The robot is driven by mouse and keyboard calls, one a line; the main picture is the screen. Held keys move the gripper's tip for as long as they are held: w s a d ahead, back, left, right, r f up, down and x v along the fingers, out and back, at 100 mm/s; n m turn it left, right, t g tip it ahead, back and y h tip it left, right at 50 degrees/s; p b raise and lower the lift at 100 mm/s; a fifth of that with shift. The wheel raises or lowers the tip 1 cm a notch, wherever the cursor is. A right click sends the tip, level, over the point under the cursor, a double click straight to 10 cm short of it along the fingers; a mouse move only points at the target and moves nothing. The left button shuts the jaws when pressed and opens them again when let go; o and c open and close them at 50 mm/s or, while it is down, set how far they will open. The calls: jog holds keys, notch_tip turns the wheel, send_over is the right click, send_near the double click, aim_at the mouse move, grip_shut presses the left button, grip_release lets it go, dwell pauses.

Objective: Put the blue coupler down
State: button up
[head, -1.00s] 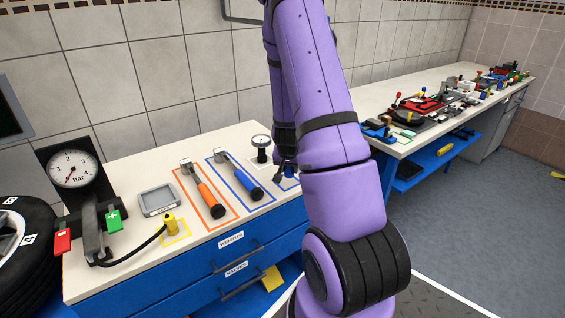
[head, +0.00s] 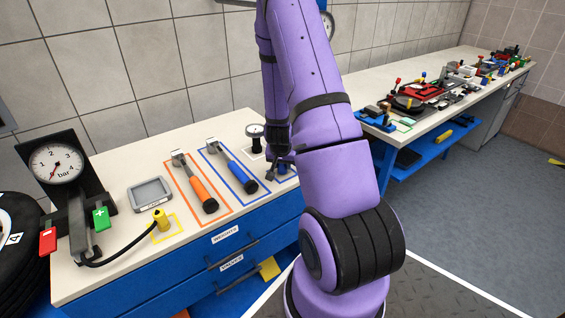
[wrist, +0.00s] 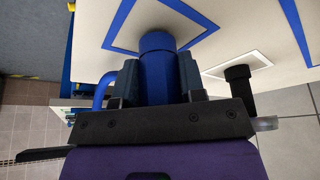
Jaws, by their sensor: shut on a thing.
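The blue coupler (wrist: 158,62) is a blue cylinder held between the two dark fingers of my gripper (wrist: 157,84) in the wrist view. Its end lies over the blue outlined square (wrist: 123,22) on the pale worktop. I cannot tell whether it touches the surface. In the head view my gripper (head: 279,167) is low over the worktop, at the blue outline (head: 291,179) right of the blue-handled tool. There the coupler is mostly hidden by the fingers and my arm.
A small black dial gauge (head: 256,140) stands close behind my gripper. A blue-handled tool (head: 236,172) and an orange-handled tool (head: 203,194) lie in outlines to the left. A yellow fitting on a hose (head: 161,220) is farther left. A second bench (head: 400,138) stands at right.

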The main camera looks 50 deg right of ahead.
jog(key=shift+f, duration=0.25)
jog(key=o, duration=1)
jog(key=shift+o, duration=0.2)
jog(key=shift+r, duration=0.65)
jog(key=s+a+r+n+t+y, duration=0.1)
jog(key=s+a+r+n+y, duration=0.15)
jog(key=a+r, duration=1)
jog(key=s+a+r+n+t+y, duration=0.1)
jog(key=a+r+n+y, duration=0.15)
jog(key=a+r, duration=0.95)
jog(key=s+a+r+n, duration=0.3)
jog(key=s+r, duration=0.4)
jog(key=s+a+r+n+h, duration=0.1)
jog(key=s+a+r+n, duration=0.2)
jog(key=s+r, duration=0.3)
jog(key=shift+s+a+r+n+t, duration=0.3)
jog(key=shift+s+r+t, duration=0.1)
jog(key=shift+s, duration=0.7)
